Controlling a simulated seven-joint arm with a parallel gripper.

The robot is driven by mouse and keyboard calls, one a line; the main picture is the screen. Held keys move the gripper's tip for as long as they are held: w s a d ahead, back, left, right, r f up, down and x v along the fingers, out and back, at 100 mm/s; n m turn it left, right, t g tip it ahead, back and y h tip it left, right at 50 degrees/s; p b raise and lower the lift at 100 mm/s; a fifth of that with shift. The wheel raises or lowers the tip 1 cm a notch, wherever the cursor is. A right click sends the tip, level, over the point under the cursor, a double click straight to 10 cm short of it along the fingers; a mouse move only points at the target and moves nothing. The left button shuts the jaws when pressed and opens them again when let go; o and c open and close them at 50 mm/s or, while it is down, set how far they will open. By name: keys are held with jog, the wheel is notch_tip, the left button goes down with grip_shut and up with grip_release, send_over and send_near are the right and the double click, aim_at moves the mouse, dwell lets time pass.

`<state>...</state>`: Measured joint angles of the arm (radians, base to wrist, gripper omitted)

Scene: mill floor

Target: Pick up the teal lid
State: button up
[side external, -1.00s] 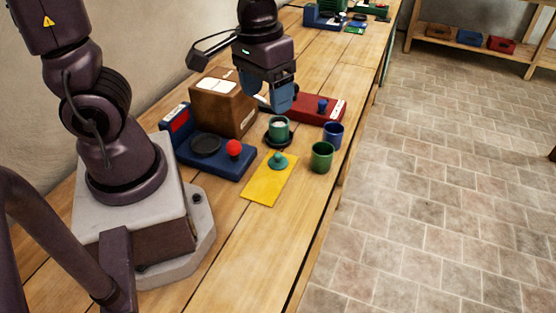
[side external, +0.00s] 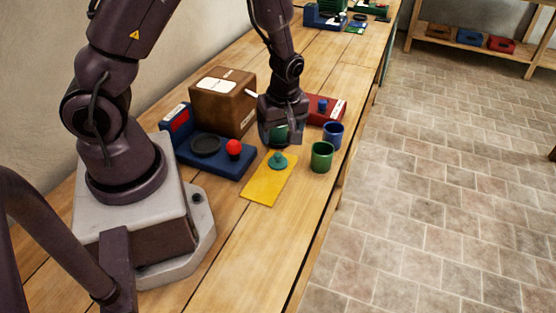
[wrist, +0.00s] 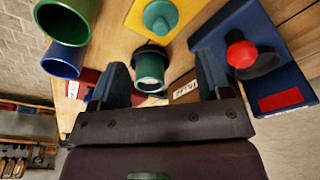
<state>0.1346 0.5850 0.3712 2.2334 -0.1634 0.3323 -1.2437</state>
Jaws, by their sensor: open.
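The teal lid (side external: 278,161), a round disc with a knob, lies on the yellow mat (side external: 264,190) near its far end. In the wrist view the lid (wrist: 160,16) is at the top edge, on the yellow mat (wrist: 135,17). My gripper (side external: 281,141) is open and points down just beyond the lid, over a dark green cup. In the wrist view the green cup (wrist: 150,66), with something pale inside, shows between my open fingers (wrist: 163,72). I cannot tell whether the fingers touch the cup. The lid is clear of the fingers.
A green cup (side external: 321,157) and a blue cup (side external: 333,134) stand right of the mat. A blue device with a red ball (side external: 233,148) is to its left. A brown box (side external: 222,106) and a red device (side external: 326,110) stand behind. Bare wood lies in front.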

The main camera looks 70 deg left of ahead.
aim_at(278, 154)
jog(key=f, duration=0.5)
jog(key=a+f, duration=0.1)
jog(key=f, duration=0.2)
jog(key=shift+s+f, duration=0.1)
jog(key=shift+s, duration=0.05)
jog(key=c, duration=0.9)
